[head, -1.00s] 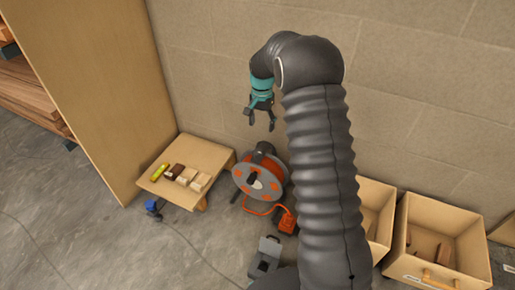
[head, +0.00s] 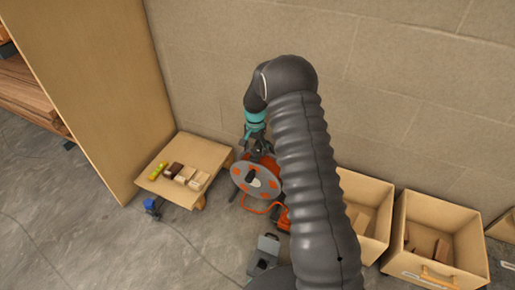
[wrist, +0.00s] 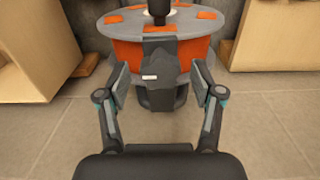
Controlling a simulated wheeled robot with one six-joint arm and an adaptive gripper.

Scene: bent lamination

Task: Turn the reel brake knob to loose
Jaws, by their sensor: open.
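The cable reel (head: 243,172) has grey flanges with orange patches and stands on the floor near the wall. In the wrist view its orange drum (wrist: 127,53) fills the upper middle. A dark block with a small white mark (wrist: 150,62) sits at the near side of the reel and looks like the brake knob; its setting cannot be read. My gripper (wrist: 161,82) is open, with one finger on each side of this block and gaps showing. In the head view my gripper (head: 258,148) is at the top of the reel, partly hidden by my arm.
A low wooden table (head: 163,188) with small blocks and a yellow item stands left of the reel. Open wooden boxes (head: 398,230) stand to the right. An orange cable (head: 255,211) and a grey case (head: 268,243) lie in front. The wall is close behind.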

